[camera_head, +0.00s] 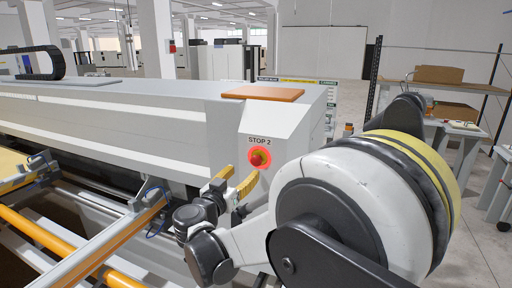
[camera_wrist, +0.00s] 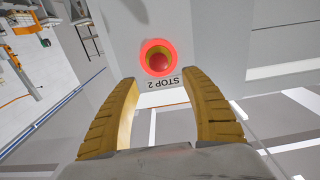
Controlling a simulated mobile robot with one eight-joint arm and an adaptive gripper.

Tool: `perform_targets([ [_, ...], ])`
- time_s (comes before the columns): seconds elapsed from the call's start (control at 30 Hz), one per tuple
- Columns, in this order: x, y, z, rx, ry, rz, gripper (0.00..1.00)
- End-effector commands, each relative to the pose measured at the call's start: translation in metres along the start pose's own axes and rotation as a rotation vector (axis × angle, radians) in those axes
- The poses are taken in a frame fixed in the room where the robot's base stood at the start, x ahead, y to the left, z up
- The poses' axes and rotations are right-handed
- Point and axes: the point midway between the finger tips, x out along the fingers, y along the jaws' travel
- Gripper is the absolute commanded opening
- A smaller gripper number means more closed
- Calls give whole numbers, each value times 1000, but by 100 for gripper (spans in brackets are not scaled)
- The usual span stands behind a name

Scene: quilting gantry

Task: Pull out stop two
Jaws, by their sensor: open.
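Stop two is a red mushroom button (camera_head: 259,158) on a yellow base with a glowing red ring, on the slanted white end panel of the gantry. The label "STOP 2" (camera_head: 259,140) is just above it. In the wrist view the button (camera_wrist: 158,60) is in front of the fingers, with the label upside down below it. My gripper (camera_head: 232,180) has yellow fingers that are spread open and empty. In the wrist view the gripper (camera_wrist: 163,88) is apart from the button, which appears beyond the fingertips and roughly between them.
An orange pad (camera_head: 263,93) lies on top of the gantry housing. Yellow rollers (camera_head: 55,241) and a rail run at the lower left. A shelf with cardboard boxes (camera_head: 438,75) and a workbench (camera_head: 458,127) stand at the right. My arm covers the lower right.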

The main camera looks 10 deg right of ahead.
Motion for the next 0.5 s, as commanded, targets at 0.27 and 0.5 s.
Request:
perform_targets([
  [0.27,46,1,1,1,1,4,55],
  [0.5,89,1,1,1,0,3,55],
])
